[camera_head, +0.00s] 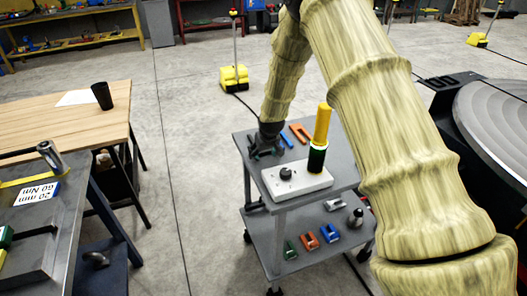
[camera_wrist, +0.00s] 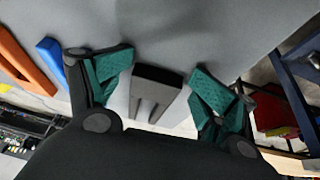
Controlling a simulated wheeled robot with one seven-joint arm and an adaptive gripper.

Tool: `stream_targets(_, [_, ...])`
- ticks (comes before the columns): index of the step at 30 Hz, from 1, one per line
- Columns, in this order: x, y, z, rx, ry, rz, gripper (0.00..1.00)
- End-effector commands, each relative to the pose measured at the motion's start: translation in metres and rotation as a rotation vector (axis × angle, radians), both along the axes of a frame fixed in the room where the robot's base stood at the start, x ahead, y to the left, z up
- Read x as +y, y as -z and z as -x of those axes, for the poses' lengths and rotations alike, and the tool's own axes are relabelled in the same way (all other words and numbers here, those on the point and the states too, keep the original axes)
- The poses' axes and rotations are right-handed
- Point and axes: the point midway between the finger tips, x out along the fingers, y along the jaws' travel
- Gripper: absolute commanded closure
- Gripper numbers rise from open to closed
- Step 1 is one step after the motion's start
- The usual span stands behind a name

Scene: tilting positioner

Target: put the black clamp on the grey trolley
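The grey trolley (camera_head: 322,172) stands right of centre in the head view, and its top also fills the upper part of the wrist view (camera_wrist: 220,30). My gripper (camera_head: 265,156) is low over the trolley's far left corner, pointing down. In the wrist view, my gripper (camera_wrist: 162,68) has its teal fingertips spread. Between them is a dark forked piece, which looks like the black clamp (camera_wrist: 158,76), at the trolley top. Narrow gaps seem to show between it and the fingertips. In the head view my gripper hides it.
A blue clamp (camera_head: 286,139) and an orange clamp (camera_head: 301,133) lie beside my gripper. A white block (camera_head: 297,181) with a yellow-topped post (camera_head: 322,125) stands nearer. Several clamps lie on the lower shelf (camera_head: 262,235). A wooden table (camera_head: 50,119) is at left.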

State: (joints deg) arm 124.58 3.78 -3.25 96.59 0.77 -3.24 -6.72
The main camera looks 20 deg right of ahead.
Motion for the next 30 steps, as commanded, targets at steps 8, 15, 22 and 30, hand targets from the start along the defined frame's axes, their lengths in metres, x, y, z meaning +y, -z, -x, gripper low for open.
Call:
stream_targets(8, [0.001, 0.004, 0.004, 0.010, 0.000, 0.000, 0.31])
stream_targets(15, [0.001, -0.001, 0.002, 0.005, -0.001, 0.000, 0.31])
stream_targets(22, [0.001, -0.021, 0.004, 0.000, -0.001, 0.000, 0.31])
stream_targets(30, [0.003, -0.053, 0.017, -0.002, -0.002, 0.001, 0.31])
